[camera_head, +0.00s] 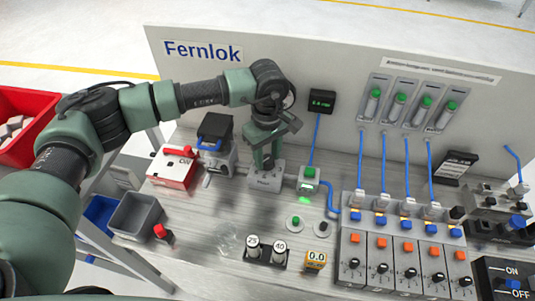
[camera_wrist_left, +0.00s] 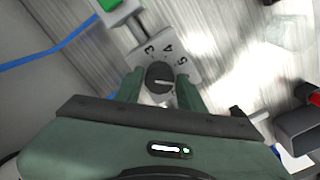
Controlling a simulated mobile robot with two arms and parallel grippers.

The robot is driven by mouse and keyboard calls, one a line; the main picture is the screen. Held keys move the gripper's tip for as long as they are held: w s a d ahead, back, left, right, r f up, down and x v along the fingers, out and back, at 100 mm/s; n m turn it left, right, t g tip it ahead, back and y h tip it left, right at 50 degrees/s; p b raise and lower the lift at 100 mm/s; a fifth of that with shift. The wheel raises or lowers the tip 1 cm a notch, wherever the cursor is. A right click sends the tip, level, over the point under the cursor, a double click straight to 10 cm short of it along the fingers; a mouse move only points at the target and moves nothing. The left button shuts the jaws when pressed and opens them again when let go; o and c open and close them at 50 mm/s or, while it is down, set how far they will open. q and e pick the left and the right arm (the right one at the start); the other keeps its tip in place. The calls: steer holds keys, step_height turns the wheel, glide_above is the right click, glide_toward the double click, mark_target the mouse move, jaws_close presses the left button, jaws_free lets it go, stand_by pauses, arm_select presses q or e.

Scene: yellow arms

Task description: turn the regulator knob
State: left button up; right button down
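The regulator is a grey block (camera_head: 265,183) on the bench near the middle of the head view. Its round dark knob (camera_wrist_left: 160,78) shows in the left wrist view, with a pale pointer line and a printed number dial around it. My left gripper (camera_head: 264,162) points down over the regulator and hides the knob in the head view. In the left wrist view the two green fingers (camera_wrist_left: 160,88) stand on either side of the knob, with small gaps that look clear. The gripper looks open around the knob. My right gripper is not in view.
A black display (camera_head: 322,101) stands behind, with a blue hose running down to a green-topped valve (camera_head: 308,180) right of the regulator. A dark-lidded device (camera_head: 214,140) and a red-white switch box (camera_head: 173,167) stand left. Orange-buttoned modules (camera_head: 378,247) fill the right.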

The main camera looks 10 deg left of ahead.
arm_select(q)
jaws_close()
steer(key=shift+f+n+b, duration=0.2)
steer(key=shift+n+b, duration=0.7)
steer(key=shift+b, duration=0.35)
steer(key=n+b, duration=0.3)
steer(key=shift+w+b, duration=0.1)
steer(key=shift+b, duration=0.25)
steer(key=n+b, duration=0.4)
steer(key=n, duration=0.1)
steer(key=shift+n, duration=0.4)
steer(key=shift+r+n+b, duration=0.15)
steer(key=shift+n+b, duration=0.55)
steer(key=shift+n, duration=0.4)
steer(key=shift+r+n+b, duration=0.1)
steer(key=shift+n+b, duration=0.6)
steer(key=shift+n, duration=0.4)
steer(key=o, duration=0.6)
jaws_free()
steer(key=shift+c, duration=0.2)
